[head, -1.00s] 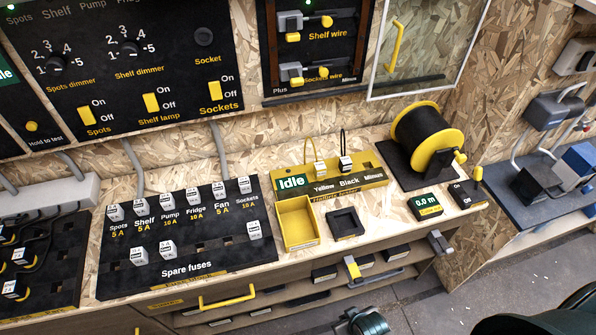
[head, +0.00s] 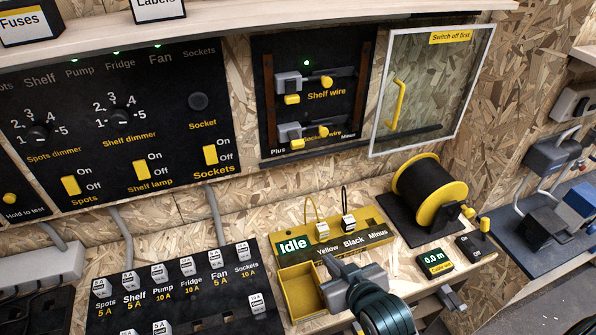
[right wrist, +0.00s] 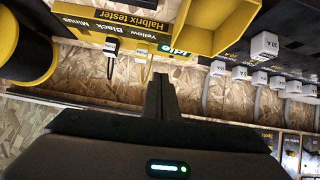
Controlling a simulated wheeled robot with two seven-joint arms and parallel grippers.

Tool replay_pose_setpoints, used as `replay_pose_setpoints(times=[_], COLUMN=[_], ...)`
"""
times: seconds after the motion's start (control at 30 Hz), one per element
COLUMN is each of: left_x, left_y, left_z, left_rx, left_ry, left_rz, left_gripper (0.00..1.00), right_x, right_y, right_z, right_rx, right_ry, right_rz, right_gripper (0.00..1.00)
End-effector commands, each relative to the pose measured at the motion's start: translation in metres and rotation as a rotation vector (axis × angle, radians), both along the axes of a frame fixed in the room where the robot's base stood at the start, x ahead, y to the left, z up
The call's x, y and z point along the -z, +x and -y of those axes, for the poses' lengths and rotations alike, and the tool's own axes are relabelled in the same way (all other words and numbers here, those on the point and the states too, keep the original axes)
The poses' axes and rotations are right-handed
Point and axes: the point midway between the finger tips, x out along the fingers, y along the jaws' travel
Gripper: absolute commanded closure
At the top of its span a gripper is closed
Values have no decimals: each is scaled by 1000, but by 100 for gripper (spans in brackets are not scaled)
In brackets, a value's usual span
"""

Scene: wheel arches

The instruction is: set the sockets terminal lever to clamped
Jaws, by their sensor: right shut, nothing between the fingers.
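The sockets terminal (head: 290,132) is the lower of two grey terminals in the dark wall panel. A yellow-tipped lever (head: 323,131) reaches right from it, and a yellow piece (head: 297,144) sits below. I cannot tell its lever's exact setting. The shelf wire terminal (head: 288,82), above, looks alike. My right gripper (head: 335,266) is shut and empty, over the bench by the yellow tray, below and apart from the terminals. Its closed fingers also show in the right wrist view (right wrist: 160,90). My left gripper is out of view.
The clear panel door (head: 430,90) stands open to the right of the terminals. The Halbrix tester (head: 375,238), yellow tray (head: 300,290) and cable reel (head: 428,190) stand on the bench. The sockets switch (head: 210,154) is left of the panel.

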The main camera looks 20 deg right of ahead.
Motion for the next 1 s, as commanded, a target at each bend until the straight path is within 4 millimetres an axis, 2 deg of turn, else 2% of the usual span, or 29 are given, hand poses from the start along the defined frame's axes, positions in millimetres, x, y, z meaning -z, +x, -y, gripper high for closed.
replay_pose_setpoints(times=[0.03, 0.1, 0.2, 0.3, 0.4, 0.5, 0.6, 1.0], left_x=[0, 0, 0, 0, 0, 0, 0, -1], left_y=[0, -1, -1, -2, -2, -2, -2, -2], left_z=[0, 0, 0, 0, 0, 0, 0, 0], left_rx=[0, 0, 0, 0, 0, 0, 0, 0], left_ry=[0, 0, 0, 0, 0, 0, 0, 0], left_rz=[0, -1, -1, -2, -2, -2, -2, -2], left_gripper=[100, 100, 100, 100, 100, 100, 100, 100], right_x=[-31, -74, -131, -177, -208, -224, -230, -230], right_y=[20, 41, 60, 70, 74, 74, 75, 77], right_z=[-2, -4, -6, -7, -8, -8, -8, -8], right_rx=[5, 12, 17, 20, 22, 21, 21, 21], right_ry=[10, 26, 46, 62, 74, 79, 80, 79], right_rz=[98, 231, 401, 535, 627, 676, 694, 692], right_gripper=[100, 100, 100, 100, 100, 100, 100, 100])
